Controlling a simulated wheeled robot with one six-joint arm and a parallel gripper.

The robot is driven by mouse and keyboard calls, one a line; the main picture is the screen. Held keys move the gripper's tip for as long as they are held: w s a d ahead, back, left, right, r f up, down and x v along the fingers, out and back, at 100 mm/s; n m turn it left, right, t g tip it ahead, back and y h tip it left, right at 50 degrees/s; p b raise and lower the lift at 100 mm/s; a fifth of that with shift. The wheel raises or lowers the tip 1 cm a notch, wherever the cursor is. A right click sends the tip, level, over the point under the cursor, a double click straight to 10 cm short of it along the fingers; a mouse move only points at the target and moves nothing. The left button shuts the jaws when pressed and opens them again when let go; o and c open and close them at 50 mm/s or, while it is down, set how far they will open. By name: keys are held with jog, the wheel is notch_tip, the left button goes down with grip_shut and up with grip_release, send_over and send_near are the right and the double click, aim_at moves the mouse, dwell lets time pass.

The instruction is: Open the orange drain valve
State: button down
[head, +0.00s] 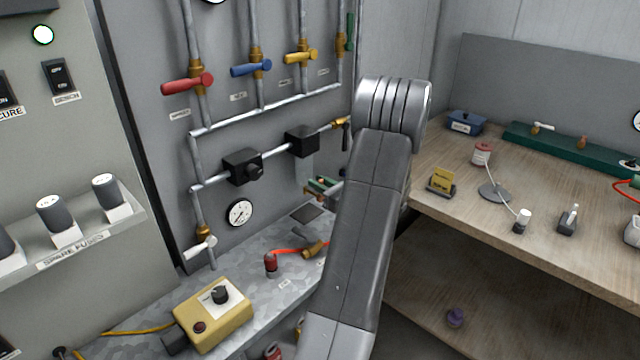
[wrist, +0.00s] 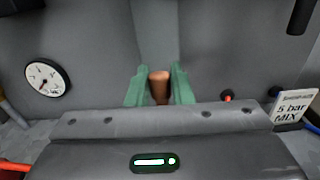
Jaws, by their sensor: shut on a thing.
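In the wrist view my gripper (wrist: 159,76) has its two green fingers closed on either side of an orange-brown, rounded handle (wrist: 160,88), which looks like the orange drain valve's. The fingers hide its sides, and the valve body behind it cannot be made out. In the head view my grey arm covers most of this spot. Only green finger parts of my gripper (head: 322,187) show left of the arm, near the panel.
Red (head: 188,83), blue (head: 250,69) and yellow (head: 300,56) valve handles sit on the wall pipes. A gauge (head: 239,213) is below them. A yellow control box (head: 213,312) and orange hose (head: 288,251) lie on the metal bench. A wooden workbench (head: 460,205) stands right.

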jog(key=c, duration=1.3)
grip_release()
jog(key=shift+d, duration=0.1)
jog(key=b+v, duration=0.2)
jog(key=v, duration=1.1)
jog(key=shift+s+d+b, duration=0.25)
jog(key=shift+s+b, duration=0.05)
jog(key=shift+b, duration=0.1)
jog(key=p+x, duration=0.3)
jog(key=x, duration=1.1)
jog(key=shift+s, duration=0.1)
